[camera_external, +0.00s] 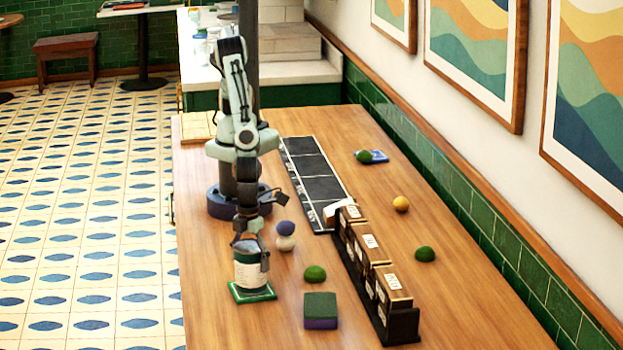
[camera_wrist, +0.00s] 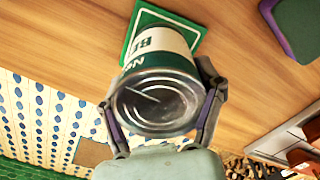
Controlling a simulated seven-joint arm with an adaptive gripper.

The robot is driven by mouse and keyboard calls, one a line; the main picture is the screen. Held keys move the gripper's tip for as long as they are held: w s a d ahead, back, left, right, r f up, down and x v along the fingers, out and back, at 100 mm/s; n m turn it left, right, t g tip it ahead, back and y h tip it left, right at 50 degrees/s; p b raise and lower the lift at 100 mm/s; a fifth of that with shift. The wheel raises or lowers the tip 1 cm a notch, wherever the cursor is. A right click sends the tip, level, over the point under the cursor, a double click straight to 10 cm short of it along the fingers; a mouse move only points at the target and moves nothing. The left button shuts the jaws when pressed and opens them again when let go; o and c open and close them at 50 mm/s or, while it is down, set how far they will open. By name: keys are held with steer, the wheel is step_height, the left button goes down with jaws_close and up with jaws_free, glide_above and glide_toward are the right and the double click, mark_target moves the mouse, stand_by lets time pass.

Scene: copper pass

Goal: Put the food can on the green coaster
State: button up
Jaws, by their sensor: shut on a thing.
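The food can (camera_external: 249,272) is green and white with a metal lid, and it stands upright on or just above the green coaster (camera_external: 236,293) near the table's left edge. I cannot tell whether its base touches the coaster. In the wrist view the can (camera_wrist: 160,85) shows its lid toward the camera, with the coaster (camera_wrist: 143,18) behind it. My gripper (camera_external: 250,256) comes from above and is shut on the can, with a finger on each side in the wrist view (camera_wrist: 163,112). The can covers much of the coaster.
A green and purple block (camera_external: 320,310) lies to the right of the coaster. Green balls (camera_external: 315,273) and a blue ball on a white one (camera_external: 285,236) are nearby. A dark rack with brown boxes (camera_external: 386,290) stands further right. The table's left edge is close to the coaster.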

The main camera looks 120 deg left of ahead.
steer(key=o, duration=1.2)
step_height(320, 180, up, 12)
steer(key=shift+r, duration=0.1)
steer(key=s+a+r+n, duration=0.2)
steer(key=a+r+n, duration=0.25)
steer(key=a, duration=0.65)
steer(key=s+a+r+n, duration=0.1)
steer(key=a+r+n, duration=0.4)
steer(key=a, duration=0.6)
steer(key=s+a+n, duration=0.3)
steer(key=s, duration=0.1)
steer(key=s+a+f+n, duration=0.1)
steer(key=s+a+n, duration=0.2)
steer(key=s+a, duration=0.1)
steer(key=s+a+f+n, duration=0.1)
steer(key=s+a+n, duration=0.2)
steer(key=s+a, duration=0.1)
steer(key=shift+s+a+f+n+y, duration=0.1)
steer(key=shift+s+a+n+y, duration=0.1)
steer(key=shift+s, duration=0.15)
steer(key=shift+s+a+f+n+y, duration=0.1)
steer(key=shift+s+n+y, duration=0.1)
steer(key=shift+s, duration=0.15)
